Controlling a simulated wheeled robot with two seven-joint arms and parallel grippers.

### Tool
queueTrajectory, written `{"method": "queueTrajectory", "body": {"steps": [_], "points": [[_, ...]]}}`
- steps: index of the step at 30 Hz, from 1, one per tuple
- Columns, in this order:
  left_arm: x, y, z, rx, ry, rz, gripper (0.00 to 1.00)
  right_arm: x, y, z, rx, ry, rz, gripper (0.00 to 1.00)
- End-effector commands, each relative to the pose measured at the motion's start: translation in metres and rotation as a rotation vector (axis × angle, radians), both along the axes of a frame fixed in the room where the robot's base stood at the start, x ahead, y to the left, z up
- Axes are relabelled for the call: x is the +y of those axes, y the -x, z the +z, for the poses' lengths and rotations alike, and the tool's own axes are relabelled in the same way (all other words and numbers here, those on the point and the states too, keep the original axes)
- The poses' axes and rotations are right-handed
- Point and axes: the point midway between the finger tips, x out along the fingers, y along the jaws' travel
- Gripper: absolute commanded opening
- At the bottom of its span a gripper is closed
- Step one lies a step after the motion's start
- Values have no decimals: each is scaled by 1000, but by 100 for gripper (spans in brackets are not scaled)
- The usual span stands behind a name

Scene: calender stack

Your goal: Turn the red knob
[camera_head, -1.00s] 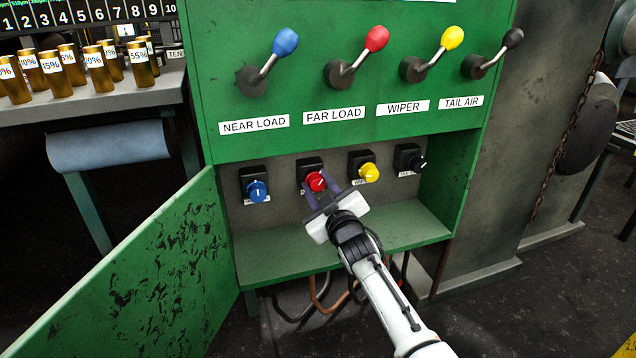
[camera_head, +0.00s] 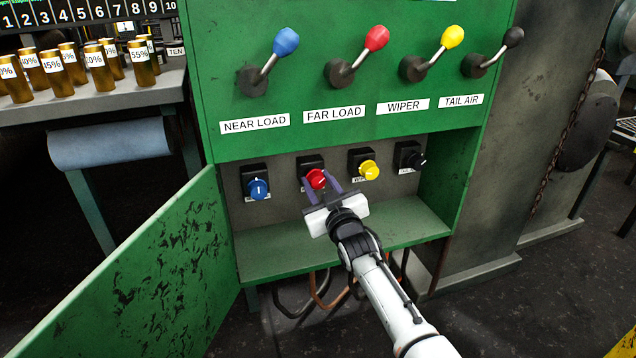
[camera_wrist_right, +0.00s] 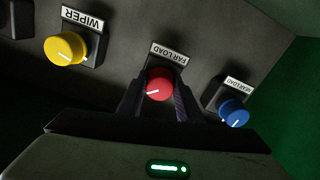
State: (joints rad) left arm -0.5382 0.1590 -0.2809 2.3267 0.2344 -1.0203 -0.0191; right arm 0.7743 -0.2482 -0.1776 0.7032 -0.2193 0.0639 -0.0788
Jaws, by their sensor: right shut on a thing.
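The red knob (camera_head: 317,179) sits on a black square mount in the open lower compartment of the green cabinet, below the FAR LOAD label. My right gripper (camera_head: 320,183) reaches in from below and is shut on the red knob, one finger on each side. In the right wrist view the red knob (camera_wrist_right: 159,84) lies between the two dark fingers (camera_wrist_right: 158,95), with its white pointer line aimed to the lower left. My left gripper is in no view.
The blue knob (camera_head: 258,188) is left of the red one; the yellow knob (camera_head: 369,170) and a black knob (camera_head: 417,160) are to its right. Several levers stand above. The open green door (camera_head: 140,275) hangs at left. The compartment shelf (camera_head: 270,262) is bare.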

Motion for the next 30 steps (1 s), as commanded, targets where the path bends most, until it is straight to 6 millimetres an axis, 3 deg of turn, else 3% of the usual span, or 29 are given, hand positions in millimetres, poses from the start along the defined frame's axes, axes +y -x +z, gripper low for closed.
{"method": "queueTrajectory", "body": {"steps": [2,3,6,19,22,24,30], "points": [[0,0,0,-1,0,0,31,0,0,1,-2,0,0,10],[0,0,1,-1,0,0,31,0,0,1,-2,0,0,37],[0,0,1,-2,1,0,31,0,0,1,-2,0,0,51],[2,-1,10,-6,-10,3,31,-3,7,2,0,1,-1,51],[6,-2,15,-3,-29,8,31,-7,19,4,0,2,-1,51],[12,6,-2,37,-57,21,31,-10,30,5,2,2,0,51],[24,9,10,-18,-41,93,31,-21,64,4,0,0,0,51]]}}
